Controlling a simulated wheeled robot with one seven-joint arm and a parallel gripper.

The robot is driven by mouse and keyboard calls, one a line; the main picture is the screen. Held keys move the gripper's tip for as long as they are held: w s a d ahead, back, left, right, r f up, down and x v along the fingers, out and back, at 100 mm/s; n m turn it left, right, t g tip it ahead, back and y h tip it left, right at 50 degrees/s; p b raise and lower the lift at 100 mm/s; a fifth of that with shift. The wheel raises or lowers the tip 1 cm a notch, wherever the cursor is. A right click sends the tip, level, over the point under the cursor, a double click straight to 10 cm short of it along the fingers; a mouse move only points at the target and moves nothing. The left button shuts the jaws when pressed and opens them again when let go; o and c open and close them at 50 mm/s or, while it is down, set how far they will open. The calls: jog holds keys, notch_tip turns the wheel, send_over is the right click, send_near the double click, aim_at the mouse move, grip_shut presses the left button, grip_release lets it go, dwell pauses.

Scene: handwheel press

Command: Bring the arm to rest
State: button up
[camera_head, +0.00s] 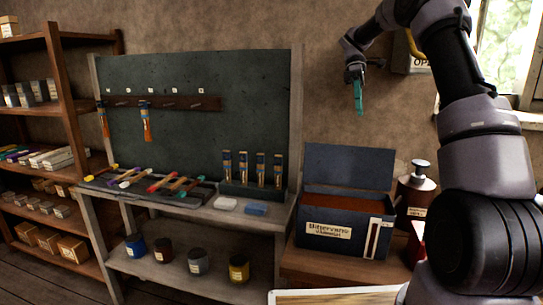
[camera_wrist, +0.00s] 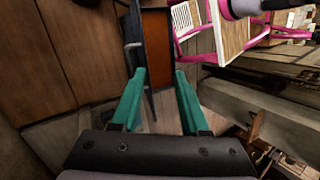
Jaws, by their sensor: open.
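My gripper (camera_head: 358,96) hangs in the air at the upper right of the head view, in front of the brown wall, with its teal fingers pointing down. In the wrist view my gripper (camera_wrist: 158,98) shows two teal fingers spread apart with nothing between them. It is open and empty. My arm rises along the right side of the head view and bends over to the gripper. The gripper is apart from everything around it.
Below the gripper stands an open dark blue box (camera_head: 345,222) with a label. A dark bottle (camera_head: 416,195) is right of it. A workbench (camera_head: 150,268) with a green board (camera_head: 200,75), tools and several jars is on the left. Shelves (camera_head: 62,120) are at far left.

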jog(key=s+a+r+m+t, duration=0.1)
jog(key=s+r+m+t, duration=0.25)
jog(key=s, duration=0.45)
jog(key=s+a+r+m+t, duration=0.1)
jog(key=s+r+m+t, duration=0.15)
jog(key=s+r, duration=0.4)
jog(key=s+a+f+m+t, duration=0.1)
jog(key=s+f+m+t, duration=0.1)
jog(key=s+m, duration=0.3)
jog(key=s+a+f+m+t+y, duration=0.1)
jog(key=s+m+t, duration=0.4)
jog(key=s, duration=0.6)
jog(key=shift+a+f+m+y, duration=0.2)
jog(key=shift+f+m+y, duration=0.15)
jog(key=shift+f, duration=0.5)
